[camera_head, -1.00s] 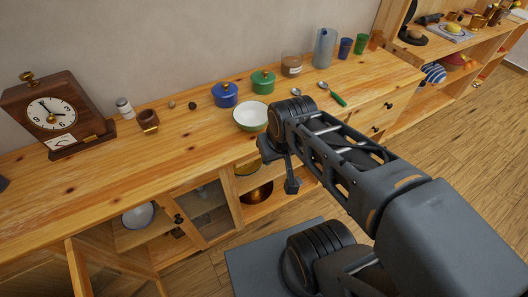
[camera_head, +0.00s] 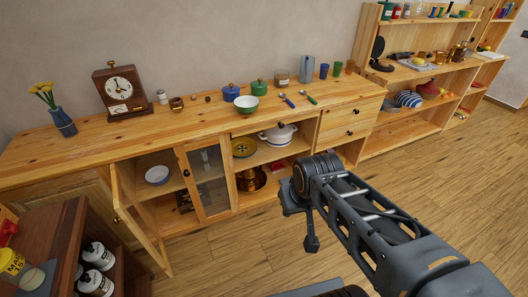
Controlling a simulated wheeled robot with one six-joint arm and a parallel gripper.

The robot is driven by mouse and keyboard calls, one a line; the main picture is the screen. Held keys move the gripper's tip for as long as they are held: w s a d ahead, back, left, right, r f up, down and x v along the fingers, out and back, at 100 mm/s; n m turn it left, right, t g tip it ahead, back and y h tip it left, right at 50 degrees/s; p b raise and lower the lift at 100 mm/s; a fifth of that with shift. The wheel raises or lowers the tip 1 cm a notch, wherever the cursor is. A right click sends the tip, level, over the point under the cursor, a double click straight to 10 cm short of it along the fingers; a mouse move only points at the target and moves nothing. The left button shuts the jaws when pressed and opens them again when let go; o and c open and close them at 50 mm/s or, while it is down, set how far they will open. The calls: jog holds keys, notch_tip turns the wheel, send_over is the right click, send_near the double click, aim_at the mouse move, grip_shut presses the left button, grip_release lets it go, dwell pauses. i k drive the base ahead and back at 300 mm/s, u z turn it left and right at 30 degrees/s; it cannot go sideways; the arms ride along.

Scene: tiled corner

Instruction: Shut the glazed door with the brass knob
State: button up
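A wooden-framed door (camera_head: 140,222) stands swung open at the left of the low pine cabinet, jutting out toward me. It is seen nearly edge-on, and a small knob (camera_head: 117,220) shows near its edge; its brass colour is hard to confirm. A second glazed door (camera_head: 209,181) with a dark knob (camera_head: 186,173) sits in the cabinet front to its right and looks shut. My gripper (camera_head: 302,228) is in front of the cabinet's right part, empty-looking, well right of both doors and touching neither. Its finger spacing is unclear from this angle.
A dark wooden shelf unit (camera_head: 68,232) with several jars stands at lower left, close to the open door. A white bowl (camera_head: 157,175) sits inside the cabinet. The cabinet top (camera_head: 205,117) holds a clock, pots and a bowl. Wooden floor (camera_head: 225,262) is clear in front.

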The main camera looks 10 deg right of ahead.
aim_at(125, 204)
jog(key=z, duration=0.1)
jog(key=k, duration=0.6)
jog(key=u, duration=0.65)
jog(key=i, duration=0.85)
jog(key=u, duration=0.85)
jog(key=i, duration=0.95)
jog(key=u, duration=0.15)
